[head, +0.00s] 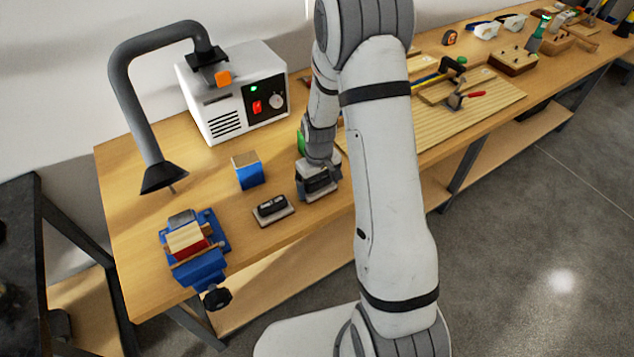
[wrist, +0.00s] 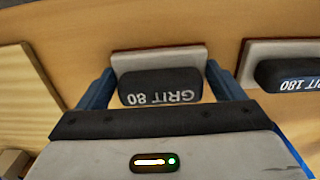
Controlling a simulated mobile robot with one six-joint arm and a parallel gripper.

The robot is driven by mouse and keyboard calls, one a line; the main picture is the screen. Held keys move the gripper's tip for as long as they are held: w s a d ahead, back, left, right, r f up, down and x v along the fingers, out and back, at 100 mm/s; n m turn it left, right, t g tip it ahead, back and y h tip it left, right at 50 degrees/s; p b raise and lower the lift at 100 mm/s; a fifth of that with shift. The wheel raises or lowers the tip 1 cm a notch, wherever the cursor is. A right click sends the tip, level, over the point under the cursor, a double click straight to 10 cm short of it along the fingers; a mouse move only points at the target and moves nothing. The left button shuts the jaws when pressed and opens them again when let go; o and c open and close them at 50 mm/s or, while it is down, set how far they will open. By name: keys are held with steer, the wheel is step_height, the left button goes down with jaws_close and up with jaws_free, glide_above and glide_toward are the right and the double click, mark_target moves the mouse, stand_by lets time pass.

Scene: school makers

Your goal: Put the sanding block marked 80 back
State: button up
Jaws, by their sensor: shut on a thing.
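The sanding block marked GRIT 80 (wrist: 160,87) has a black grip on a pale, brown-edged base. It sits between the blue fingers of my gripper (wrist: 160,80), which is shut on its grip. In the head view my gripper (head: 318,184) points down at the bench and mostly hides this block. I cannot tell whether the base touches the bench. A second block, marked GRIT 180 (wrist: 290,75), lies to its right in the wrist view; in the head view it sits on the bench left of my gripper (head: 272,207).
A blue vise (head: 200,268) clamps wood at the bench's front left. A blue block (head: 248,175) stands behind the second sanding block. A white extractor box (head: 235,100) and its grey hose (head: 122,95) stand at the back left. A wooden board (head: 490,105) with tools lies right.

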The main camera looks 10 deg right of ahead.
mark_target(319, 180)
steer(key=shift+f, duration=0.15)
steer(key=o, duration=0.9)
step_height(319, 180, up, 12)
steer(key=r+b, duration=0.1)
steer(key=s+r+m+t, duration=0.1)
steer(key=s+r, duration=0.5)
steer(key=s, duration=0.4)
steer(key=s+r+m+t, duration=0.2)
steer(key=s+r, duration=0.5)
steer(key=s, duration=0.4)
steer(key=shift+s+m, duration=0.15)
steer(key=shift+m, duration=0.15)
steer(key=shift+a, duration=0.1)
